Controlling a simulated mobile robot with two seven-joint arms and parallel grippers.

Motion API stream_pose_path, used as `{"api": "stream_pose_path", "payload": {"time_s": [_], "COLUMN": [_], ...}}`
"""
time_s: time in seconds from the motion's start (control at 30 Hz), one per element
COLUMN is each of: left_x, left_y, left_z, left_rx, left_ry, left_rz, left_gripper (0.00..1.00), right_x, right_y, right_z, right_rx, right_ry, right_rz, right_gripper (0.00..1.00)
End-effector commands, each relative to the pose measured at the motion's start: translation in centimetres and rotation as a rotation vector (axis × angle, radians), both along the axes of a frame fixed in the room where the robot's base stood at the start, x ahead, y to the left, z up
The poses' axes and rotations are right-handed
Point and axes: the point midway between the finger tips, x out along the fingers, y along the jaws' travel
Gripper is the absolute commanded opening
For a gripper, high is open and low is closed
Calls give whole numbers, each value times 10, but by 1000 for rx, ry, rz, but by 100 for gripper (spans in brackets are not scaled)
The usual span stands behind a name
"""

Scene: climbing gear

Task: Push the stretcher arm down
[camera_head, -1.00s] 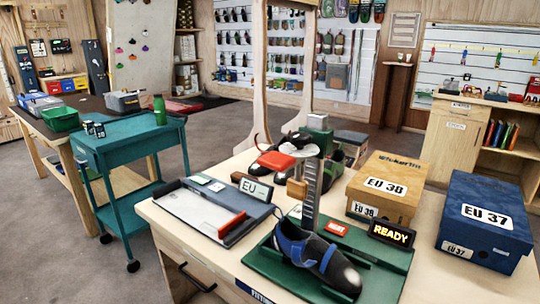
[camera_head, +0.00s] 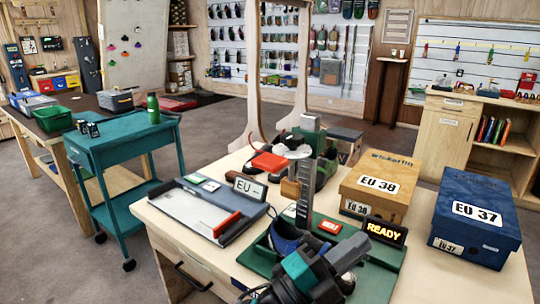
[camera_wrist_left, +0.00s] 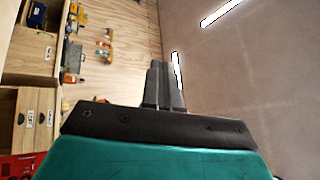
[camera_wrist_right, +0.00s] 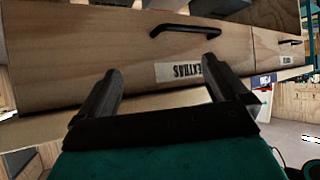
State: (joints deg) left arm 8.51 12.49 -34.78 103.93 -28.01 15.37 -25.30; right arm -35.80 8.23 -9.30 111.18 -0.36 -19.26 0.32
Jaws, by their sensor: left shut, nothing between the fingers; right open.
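The stretcher has a green base (camera_head: 375,284) and an upright toothed grey column (camera_head: 304,205) on the table. A blue and black shoe (camera_head: 284,235) sits on the base, mostly hidden behind my left gripper (camera_head: 356,246). That gripper is shut and empty, above the front of the base, below the red block and to its right. In the left wrist view its fingers are together. My right gripper (camera_wrist_right: 162,68) is open and empty before a wooden drawer front.
The orange EU 38 box (camera_head: 380,182) and blue EU 37 box (camera_head: 480,222) stand right of the stretcher. A READY sign (camera_head: 384,231) stands on its base. A grey measuring tray (camera_head: 200,208) lies left. The drawer (camera_wrist_right: 80,55) has a black handle.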

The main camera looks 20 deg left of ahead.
Motion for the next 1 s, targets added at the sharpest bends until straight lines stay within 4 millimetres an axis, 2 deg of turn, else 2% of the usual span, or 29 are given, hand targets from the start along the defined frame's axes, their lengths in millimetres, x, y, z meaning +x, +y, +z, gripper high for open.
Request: {"api": "stream_pose_path", "payload": {"time_s": [0.03, 0.1, 0.2, 0.3, 0.43, 0.57, 0.67, 0.8, 0.9, 0.93, 1.0], "left_x": [-6, -21, -47, -71, -92, -91, -77, -40, -8, 2, 23], "left_y": [-20, -45, -74, -95, -106, -98, -79, -38, 0, 13, 42], "left_z": [31, 59, 84, 94, 87, 70, 58, 56, 69, 75, 93], "left_rx": [71, 165, 301, 436, 618, 804, 950, 1165, 1330, -1324, -1296], "left_ry": [-175, -406, -737, -1065, -1479, -1864, -2119, -2404, -2546, 2468, 2266], "left_rz": [-53, -122, -218, -318, -460, -629, -780, -1032, -1251, 1268, 1293], "left_gripper": [0, 0, 0, 0, 0, 0, 0, 0, 0, 0, 0], "right_x": [0, 0, 0, 0, 0, 0, 0, 0, 0, 0, 0], "right_y": [0, 0, 0, 0, 0, 0, 0, 0, 0, 0, 0], "right_z": [3, 5, 8, 11, 14, 18, 21, 24, 26, 27, 29], "right_rx": [0, 0, 0, 0, 0, 0, 1, 1, 1, 1, 1], "right_ry": [0, 0, 0, 0, 0, 0, 0, 0, 0, 0, 0], "right_rz": [0, 0, 0, 0, 0, 0, 1, 1, 1, 1, 1], "right_gripper": [100, 100, 100, 100, 100, 100, 100, 100, 100, 100, 100]}}
